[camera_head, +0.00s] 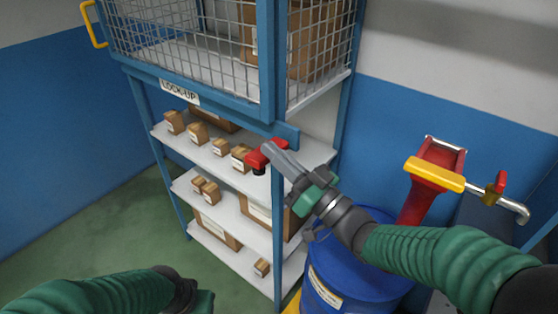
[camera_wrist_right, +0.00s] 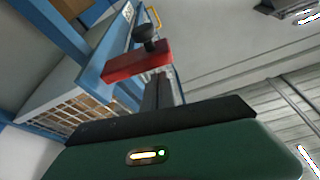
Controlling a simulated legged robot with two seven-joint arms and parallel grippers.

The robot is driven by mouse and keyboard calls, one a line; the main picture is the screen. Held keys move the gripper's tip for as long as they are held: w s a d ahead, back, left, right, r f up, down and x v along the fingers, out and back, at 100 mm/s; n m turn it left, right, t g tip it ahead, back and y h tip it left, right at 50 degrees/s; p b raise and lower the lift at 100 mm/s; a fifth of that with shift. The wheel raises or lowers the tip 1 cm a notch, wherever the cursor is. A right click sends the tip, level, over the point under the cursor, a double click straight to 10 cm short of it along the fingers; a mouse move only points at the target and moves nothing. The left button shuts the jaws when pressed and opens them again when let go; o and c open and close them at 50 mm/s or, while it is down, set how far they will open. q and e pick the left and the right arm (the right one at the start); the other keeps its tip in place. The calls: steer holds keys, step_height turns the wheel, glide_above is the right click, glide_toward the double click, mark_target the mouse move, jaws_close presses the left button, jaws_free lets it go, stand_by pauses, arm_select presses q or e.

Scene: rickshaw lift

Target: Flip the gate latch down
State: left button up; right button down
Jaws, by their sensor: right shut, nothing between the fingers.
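The gate latch is a red bar (camera_head: 267,153) with a black knob, at the lower right corner of the blue mesh gate (camera_head: 266,70). In the right wrist view the red latch (camera_wrist_right: 135,63) lies across the end of my gripper, and its black knob (camera_wrist_right: 145,33) shows beyond it. My right gripper (camera_head: 272,149) is shut, with its fingertips at the latch, touching or very close; I cannot tell which. Nothing shows between its fingers. My left gripper (camera_head: 203,300) is low at the bottom of the head view, mostly hidden, so its fingers cannot be made out.
Shelves (camera_head: 215,160) with several cardboard boxes stand below the gate. A yellow handle (camera_head: 94,25) is at the gate's far left. A blue barrel (camera_head: 350,265) stands below my right arm. A red chute with a yellow bar (camera_head: 434,174) and a tap (camera_head: 500,190) are at right.

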steer(key=n+b, duration=0.1)
steer(key=f+n+b, duration=0.1)
steer(key=n, duration=0.1)
steer(key=shift+s+f+g+y, duration=0.25)
steer(key=shift+g+y, duration=0.15)
steer(key=shift+f, duration=0.1)
